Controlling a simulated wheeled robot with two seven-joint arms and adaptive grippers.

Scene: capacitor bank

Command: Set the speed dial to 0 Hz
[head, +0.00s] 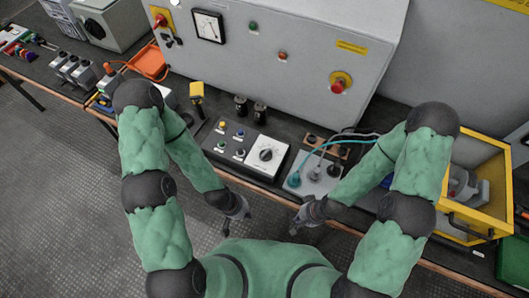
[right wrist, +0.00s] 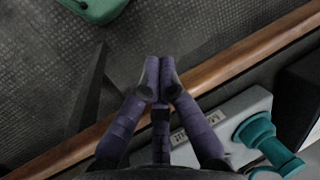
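The speed dial (head: 266,155) is a dark round knob on the white face of a box on the bench, near the middle of the head view. Its scale and pointer are too small to read. My left gripper (head: 243,216) hangs in front of the bench edge, below and left of the dial, apart from it; its fingers are too small to judge. My right gripper (head: 301,226) is below and right of the dial, also apart from it. In the right wrist view my right gripper (right wrist: 158,78) has its fingertips together, with nothing visible between them.
A button box (head: 229,139) stands left of the dial. A grey socket box (head: 314,174) with teal plugs stands right of it. Behind is a grey cabinet (head: 280,50) with a red emergency knob (head: 338,86). A yellow crate (head: 487,221) is at the right. The wooden bench edge (right wrist: 235,70) runs below my right gripper.

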